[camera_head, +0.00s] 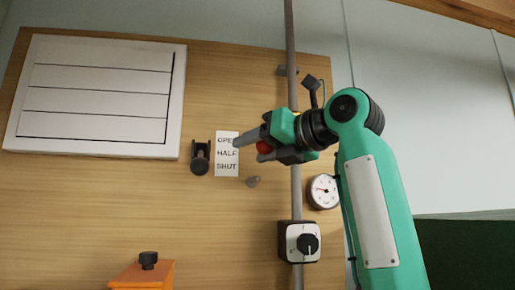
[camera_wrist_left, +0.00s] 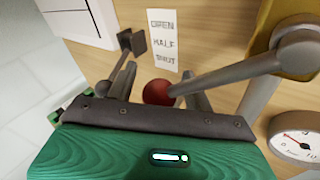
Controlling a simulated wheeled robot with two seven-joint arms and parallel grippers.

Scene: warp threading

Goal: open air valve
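The air valve's lever (camera_wrist_left: 225,75) is a grey bar running from a yellow valve body (camera_wrist_left: 290,45) down-left to a red ball knob (camera_wrist_left: 158,92). The knob also shows in the head view (camera_head: 263,147), though my gripper hides most of the lever there. My left gripper (camera_head: 257,146) is open, its fingers on either side of the knob; I cannot tell whether they touch it. A white label (camera_head: 227,154) reading OPEN, HALF, SHUT is on the board left of the gripper. In the left wrist view, the knob appears below the label's SHUT line. My right gripper is not in view.
A vertical grey pipe (camera_head: 291,50) runs behind my gripper. A pressure gauge (camera_head: 323,191) and a rotary switch box (camera_head: 299,242) are below right. An orange box (camera_head: 142,275) stands low.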

